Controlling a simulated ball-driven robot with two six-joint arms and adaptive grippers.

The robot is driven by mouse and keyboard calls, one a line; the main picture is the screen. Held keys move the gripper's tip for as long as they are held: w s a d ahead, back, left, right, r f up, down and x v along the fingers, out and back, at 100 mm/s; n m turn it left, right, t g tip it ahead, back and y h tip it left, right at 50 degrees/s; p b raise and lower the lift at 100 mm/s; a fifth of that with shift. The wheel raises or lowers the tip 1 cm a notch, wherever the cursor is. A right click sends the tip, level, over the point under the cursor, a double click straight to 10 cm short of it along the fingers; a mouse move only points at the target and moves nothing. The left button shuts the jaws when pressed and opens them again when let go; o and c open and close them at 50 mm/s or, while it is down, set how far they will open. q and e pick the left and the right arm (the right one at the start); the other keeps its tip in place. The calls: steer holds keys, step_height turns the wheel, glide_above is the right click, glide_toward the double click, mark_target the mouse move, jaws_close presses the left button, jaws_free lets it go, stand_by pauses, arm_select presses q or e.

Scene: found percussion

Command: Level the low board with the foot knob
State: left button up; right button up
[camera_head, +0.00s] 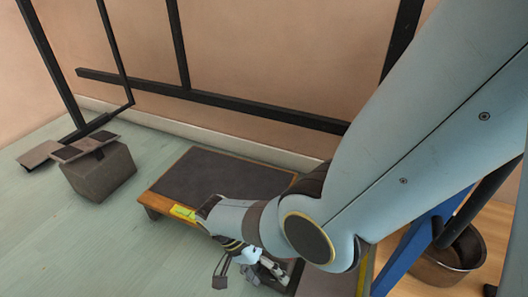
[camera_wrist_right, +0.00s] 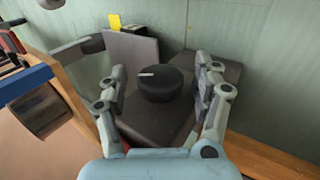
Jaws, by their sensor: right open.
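The low board (camera_head: 225,172) has a dark top and wooden edges and lies on the floor in the head view. A yellow level (camera_head: 184,212) with a greenish vial sits at its front edge. My right arm covers the board's right part. My right gripper (camera_head: 248,279) is open, low by the board's front side. In the right wrist view, a round black foot knob (camera_wrist_right: 165,86) with a white mark stands on a dark grey surface between the spread fingers, with gaps on both sides. The knob is not discernible in the head view. My left gripper is out of view.
A grey block (camera_head: 100,175) with flat plates on top stands at the left. A black metal frame (camera_head: 215,99) runs along the back wall. A metal pot (camera_head: 448,258) and a blue post (camera_head: 408,255) are at the right. The floor at front left is clear.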

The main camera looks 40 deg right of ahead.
steer(key=v, duration=1.1)
steer(key=shift+w+r, duration=0.25)
steer(key=shift+r, duration=0.05)
